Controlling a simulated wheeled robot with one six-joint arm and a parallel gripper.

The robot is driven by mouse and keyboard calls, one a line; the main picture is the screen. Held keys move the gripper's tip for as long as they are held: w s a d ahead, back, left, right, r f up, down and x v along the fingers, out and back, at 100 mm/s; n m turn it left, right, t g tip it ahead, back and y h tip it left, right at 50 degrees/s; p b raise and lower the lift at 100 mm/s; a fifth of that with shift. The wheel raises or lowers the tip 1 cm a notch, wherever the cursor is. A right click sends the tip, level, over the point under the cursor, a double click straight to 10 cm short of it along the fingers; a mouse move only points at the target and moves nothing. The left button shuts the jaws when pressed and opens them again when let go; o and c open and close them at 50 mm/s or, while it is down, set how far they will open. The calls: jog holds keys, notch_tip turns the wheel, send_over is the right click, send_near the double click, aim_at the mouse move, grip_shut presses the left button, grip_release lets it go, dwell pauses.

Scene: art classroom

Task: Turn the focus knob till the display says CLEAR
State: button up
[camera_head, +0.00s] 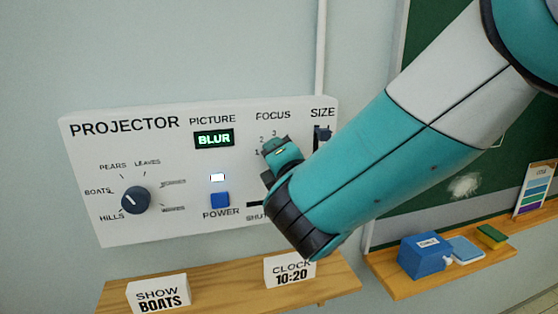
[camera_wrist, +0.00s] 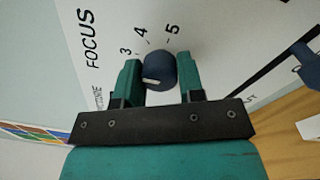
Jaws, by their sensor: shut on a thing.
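The projector panel (camera_head: 90,218) is on the wall, and its picture display (camera_head: 214,139) reads BLUR in green letters. The focus knob (camera_wrist: 160,66) is dark blue with a pale mark on its lower left part in the wrist view. The numbers 3, 4 and 5 show around it. My gripper (camera_wrist: 160,72) has one finger on each side of the knob and is shut on it. In the head view, my gripper (camera_head: 281,151) is under the FOCUS label and hides most of the knob.
A picture selector knob (camera_head: 136,200), a blue power button (camera_head: 220,199) and a size slider (camera_head: 322,134) share the panel. A wooden shelf (camera_head: 225,287) below holds SHOW BOATS (camera_head: 158,294) and CLOCK 10:20 (camera_head: 290,270) cards. A blue box (camera_head: 425,257) stands on the right ledge.

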dwell(0.3)
jog(key=o, duration=0.9)
jog(key=shift+d, duration=0.1)
jog(key=shift+s, duration=0.1)
jog(key=b+v, duration=0.8)
jog(key=v, duration=0.9)
jog(key=shift+s+b, duration=0.1)
jog(key=shift+b, duration=0.2)
